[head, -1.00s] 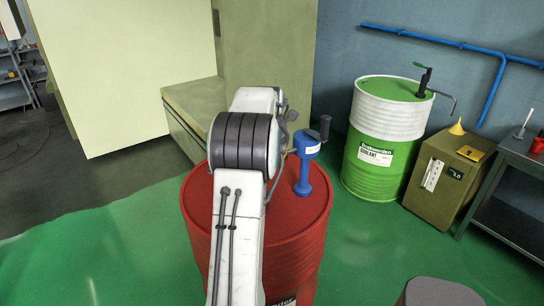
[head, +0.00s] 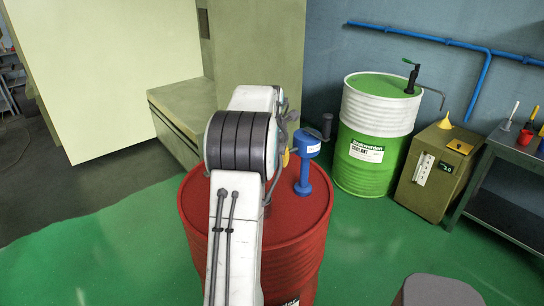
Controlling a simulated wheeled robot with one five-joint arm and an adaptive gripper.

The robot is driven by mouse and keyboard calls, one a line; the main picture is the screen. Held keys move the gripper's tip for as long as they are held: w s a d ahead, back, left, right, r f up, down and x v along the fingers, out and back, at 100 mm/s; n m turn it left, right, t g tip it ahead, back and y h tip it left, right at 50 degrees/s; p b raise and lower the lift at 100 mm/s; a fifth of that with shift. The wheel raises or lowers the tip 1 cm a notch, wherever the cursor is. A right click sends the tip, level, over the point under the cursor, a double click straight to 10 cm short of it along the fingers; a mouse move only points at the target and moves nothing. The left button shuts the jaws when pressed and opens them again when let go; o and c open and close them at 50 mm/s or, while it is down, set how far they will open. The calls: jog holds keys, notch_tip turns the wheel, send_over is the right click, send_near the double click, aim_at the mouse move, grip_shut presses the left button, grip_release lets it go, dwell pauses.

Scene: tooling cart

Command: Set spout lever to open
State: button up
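The spout side of the pump is hidden behind my arm.
A green and white coolant drum (head: 374,157) with a green-handled fitting (head: 412,77) stands behind right. Beside it are an olive cabinet (head: 432,180) with a yellow funnel (head: 445,122) and a grey bench (head: 500,150). Green floor is clear at left.

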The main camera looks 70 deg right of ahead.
jog(key=v, duration=1.2)
jog(key=shift+o, duration=0.2)
